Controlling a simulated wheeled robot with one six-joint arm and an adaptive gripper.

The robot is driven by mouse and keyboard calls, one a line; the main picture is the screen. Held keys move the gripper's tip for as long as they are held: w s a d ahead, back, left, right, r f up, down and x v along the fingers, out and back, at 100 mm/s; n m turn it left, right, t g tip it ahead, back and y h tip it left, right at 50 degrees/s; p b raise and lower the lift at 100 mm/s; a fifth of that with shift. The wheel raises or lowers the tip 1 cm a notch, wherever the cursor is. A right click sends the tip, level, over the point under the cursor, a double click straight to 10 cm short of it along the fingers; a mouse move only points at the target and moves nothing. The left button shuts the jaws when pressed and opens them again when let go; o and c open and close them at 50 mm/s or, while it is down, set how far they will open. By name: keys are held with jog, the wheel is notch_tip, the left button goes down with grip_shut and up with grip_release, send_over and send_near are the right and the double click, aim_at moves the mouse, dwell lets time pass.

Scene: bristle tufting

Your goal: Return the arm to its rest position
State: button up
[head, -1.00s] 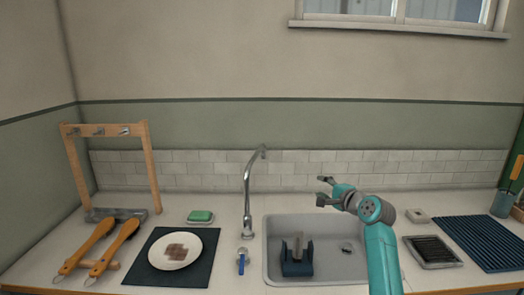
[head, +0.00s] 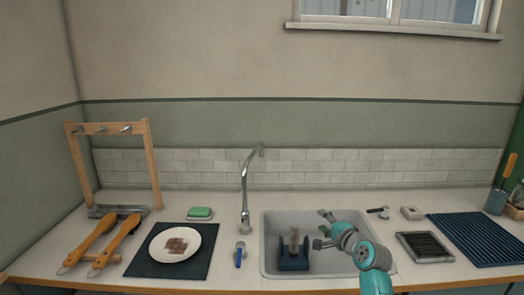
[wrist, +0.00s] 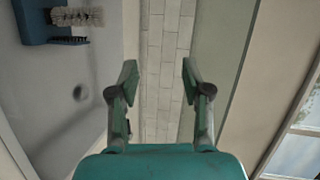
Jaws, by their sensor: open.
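My gripper (head: 321,229) is open and empty above the right part of the sink (head: 267,255). Its teal arm comes up from the lower right of the head view, bent at the elbow. In the wrist view the two fingers of my gripper (wrist: 158,73) stand wide apart with only tiled wall and counter beyond them. A blue brush holder (head: 293,263) with an upright brush stands in the sink, left of my gripper and apart from it. The same brush (wrist: 76,16) shows at the top left of the wrist view.
A tap (head: 246,190) rises left of the sink. A plate (head: 175,243) lies on a dark mat, near a green sponge (head: 200,212). A wooden rack (head: 153,165) and two wooden-handled brushes (head: 92,240) are at left. A dark tray (head: 425,246) and blue ribbed mat (head: 475,240) lie right.

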jog(key=s+f+n+h, duration=0.2)
jog(key=s+f, duration=1.3)
jog(key=f, duration=0.2)
jog(key=s+a+f+n+h, duration=0.1)
jog(key=s+f, duration=0.3)
jog(key=s, duration=0.6)
jog(key=s+f+n+h, duration=0.1)
jog(key=s+f, duration=0.3)
jog(key=s, duration=0.5)
jog(key=s+r+n+h, duration=0.15)
jog(key=s+n, duration=0.35)
jog(key=s, duration=1.7)
jog(key=s+a+r+n, duration=0.1)
jog(key=s+r+n, duration=0.3)
jog(key=s+r, duration=0.8)
jog(key=s, duration=0.2)
jog(key=shift+s+n+y, duration=0.35)
jog(key=shift+s+n, duration=0.05)
